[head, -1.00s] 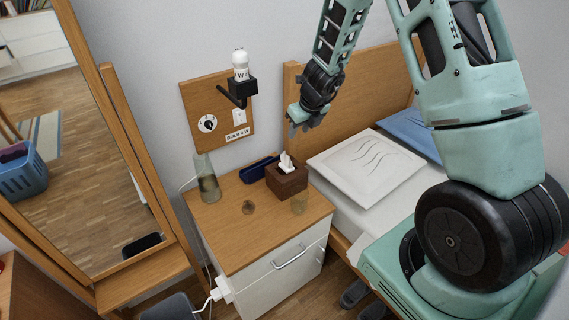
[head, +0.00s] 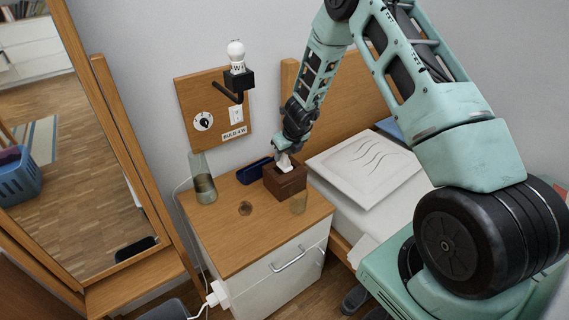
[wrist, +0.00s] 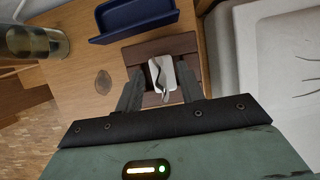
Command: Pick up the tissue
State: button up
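The white tissue (head: 284,163) sticks up out of a dark brown wooden tissue box (head: 287,184) on the nightstand. My gripper (head: 284,151) is directly above the box, pointing down at the tissue. In the wrist view the tissue (wrist: 164,80) lies between the two fingers of my gripper (wrist: 160,80), with a gap showing on each side. The fingers are open and do not appear to touch it. The box (wrist: 185,45) shows behind and around the fingertips.
A mirror (head: 75,150) stands at left.

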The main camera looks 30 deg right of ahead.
jog(key=shift+x, duration=1.1)
grip_shut()
